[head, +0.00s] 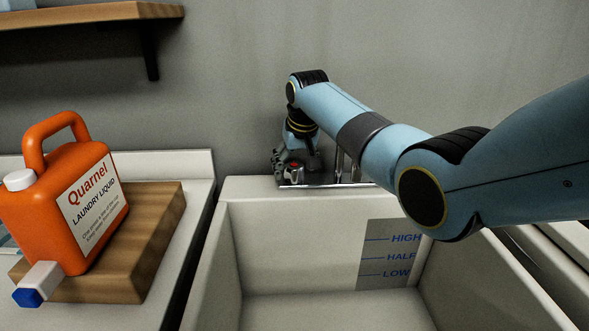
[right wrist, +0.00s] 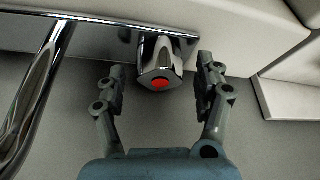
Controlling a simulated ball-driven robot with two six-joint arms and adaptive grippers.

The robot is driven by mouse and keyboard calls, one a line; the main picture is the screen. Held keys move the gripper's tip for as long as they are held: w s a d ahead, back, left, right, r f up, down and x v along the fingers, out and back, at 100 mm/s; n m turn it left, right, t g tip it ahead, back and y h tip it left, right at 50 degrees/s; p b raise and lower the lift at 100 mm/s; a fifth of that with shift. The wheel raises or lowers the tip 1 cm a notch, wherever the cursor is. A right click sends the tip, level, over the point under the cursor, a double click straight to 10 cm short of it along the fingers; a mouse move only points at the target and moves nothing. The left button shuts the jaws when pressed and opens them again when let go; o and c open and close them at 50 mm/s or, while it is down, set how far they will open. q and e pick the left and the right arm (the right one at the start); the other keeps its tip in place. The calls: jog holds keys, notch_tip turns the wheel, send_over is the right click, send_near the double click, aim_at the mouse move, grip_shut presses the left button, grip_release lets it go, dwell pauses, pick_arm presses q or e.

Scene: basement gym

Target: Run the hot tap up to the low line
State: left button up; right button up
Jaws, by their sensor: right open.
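The hot tap (right wrist: 158,62) is a chrome handle with a red dot. In the right wrist view it stands between the two fingers of my right gripper (right wrist: 160,85), which is open with a gap on each side. In the head view my right gripper (head: 294,168) reaches down at the tap's chrome base plate (head: 325,184) on the sink's back rim. The sink (head: 290,240) shows no water. A grey level panel (head: 377,240) on its back wall is marked HIGH, HALF and LOW, with the low line (head: 374,275) at the bottom. My left gripper is out of view.
A wooden shelf (head: 90,14) hangs above. A chrome spout (right wrist: 36,90) runs beside my right gripper.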

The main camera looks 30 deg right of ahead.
jog(key=shift+w+f, duration=0.1)
jog(key=shift+f, duration=0.2)
jog(key=c, duration=1.2)
jog(key=shift+o, duration=0.2)
